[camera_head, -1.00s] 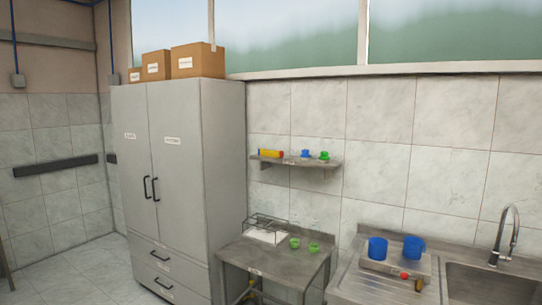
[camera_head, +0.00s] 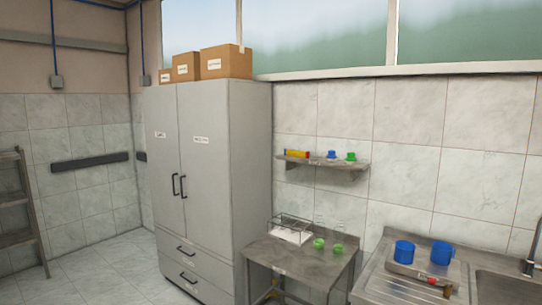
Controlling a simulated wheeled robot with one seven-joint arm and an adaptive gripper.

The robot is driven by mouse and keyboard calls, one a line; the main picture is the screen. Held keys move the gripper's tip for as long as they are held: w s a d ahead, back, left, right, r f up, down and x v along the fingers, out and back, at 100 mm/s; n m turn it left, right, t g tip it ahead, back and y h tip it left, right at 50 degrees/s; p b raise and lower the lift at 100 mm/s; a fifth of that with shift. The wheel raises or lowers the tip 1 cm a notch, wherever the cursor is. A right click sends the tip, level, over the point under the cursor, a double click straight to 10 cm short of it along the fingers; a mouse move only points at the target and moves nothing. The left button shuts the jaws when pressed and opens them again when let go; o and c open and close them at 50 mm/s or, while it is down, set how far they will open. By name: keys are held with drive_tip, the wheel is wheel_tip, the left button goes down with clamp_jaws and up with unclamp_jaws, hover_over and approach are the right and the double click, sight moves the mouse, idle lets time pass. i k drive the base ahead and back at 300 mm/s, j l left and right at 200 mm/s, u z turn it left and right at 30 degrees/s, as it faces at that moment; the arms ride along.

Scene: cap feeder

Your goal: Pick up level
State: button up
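The level is most likely the yellow bar with red and blue ends (camera_head: 297,153), lying at the left end of the wall shelf (camera_head: 325,164). It is small in the head view, so its details are hard to make out. My gripper does not show in the head view, so its state cannot be seen.
A blue and a green item stand on the shelf beside the bar. Below, a metal table (camera_head: 264,248) carries a wire rack (camera_head: 291,227) and two green items. A tall grey cabinet (camera_head: 222,150) stands left. Blue cups (camera_head: 404,251) stand by the sink at right.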

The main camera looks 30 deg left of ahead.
sight(305, 154)
drive_tip(key=i+j+u, duration=0.8)
drive_tip(key=i+j, duration=0.05)
drive_tip(key=j, duration=0.05)
